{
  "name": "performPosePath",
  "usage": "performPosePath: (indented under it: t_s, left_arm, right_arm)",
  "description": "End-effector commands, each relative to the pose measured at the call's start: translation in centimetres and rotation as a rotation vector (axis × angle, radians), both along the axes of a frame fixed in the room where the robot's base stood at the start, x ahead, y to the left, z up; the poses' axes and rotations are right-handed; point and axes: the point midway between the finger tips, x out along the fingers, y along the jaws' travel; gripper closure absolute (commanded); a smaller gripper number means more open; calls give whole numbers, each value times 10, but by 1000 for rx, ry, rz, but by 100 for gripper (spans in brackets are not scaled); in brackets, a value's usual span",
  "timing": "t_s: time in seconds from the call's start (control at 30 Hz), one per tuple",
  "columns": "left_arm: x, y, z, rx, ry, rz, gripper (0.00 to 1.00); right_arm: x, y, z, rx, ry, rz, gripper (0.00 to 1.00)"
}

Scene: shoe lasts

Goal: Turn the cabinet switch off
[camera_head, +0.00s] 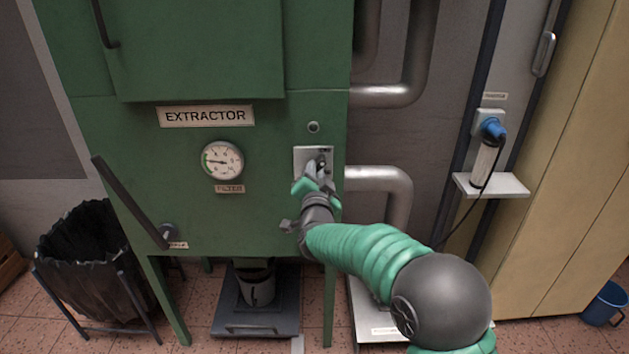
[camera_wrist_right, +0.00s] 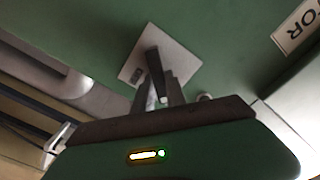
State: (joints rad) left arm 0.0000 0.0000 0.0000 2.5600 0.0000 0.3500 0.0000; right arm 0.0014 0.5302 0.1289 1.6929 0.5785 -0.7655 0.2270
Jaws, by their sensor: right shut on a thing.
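The green extractor cabinet (camera_head: 270,220) fills the middle of the head view. Its switch plate (camera_head: 300,156) is a pale metal square on the right of the front, and it also shows in the right wrist view (camera_wrist_right: 180,62). A dark switch handle (camera_wrist_right: 152,62) stands out from the plate. My right gripper (camera_head: 319,170) is at the plate, its fingers shut on the switch handle; in the right wrist view the fingers (camera_wrist_right: 158,92) lie on either side of it. In the head view the gripper hides most of the handle. My left gripper is not in view.
A round gauge (camera_head: 222,160) and a dark lever (camera_head: 130,202) are left of the switch. Metal pipes (camera_head: 385,180) run close on the right. A black bag bin (camera_head: 90,255) stands at left. A blue plug (camera_head: 492,128) sits on the wall at right.

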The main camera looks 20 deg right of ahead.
Motion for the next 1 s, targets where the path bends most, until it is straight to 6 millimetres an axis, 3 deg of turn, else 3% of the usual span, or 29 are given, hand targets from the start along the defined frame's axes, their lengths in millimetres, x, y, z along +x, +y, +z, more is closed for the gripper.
performPosePath:
  t_s: [0.03,0.5,1.0]
  left_arm:
    - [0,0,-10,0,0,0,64]
    - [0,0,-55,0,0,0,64]
    - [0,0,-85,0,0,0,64]
  right_arm:
    - [0,-1,-6,42,-12,-2,100]
    - [-1,-3,-10,467,-131,-1,100]
    - [-1,-3,-12,768,-214,-4,100]
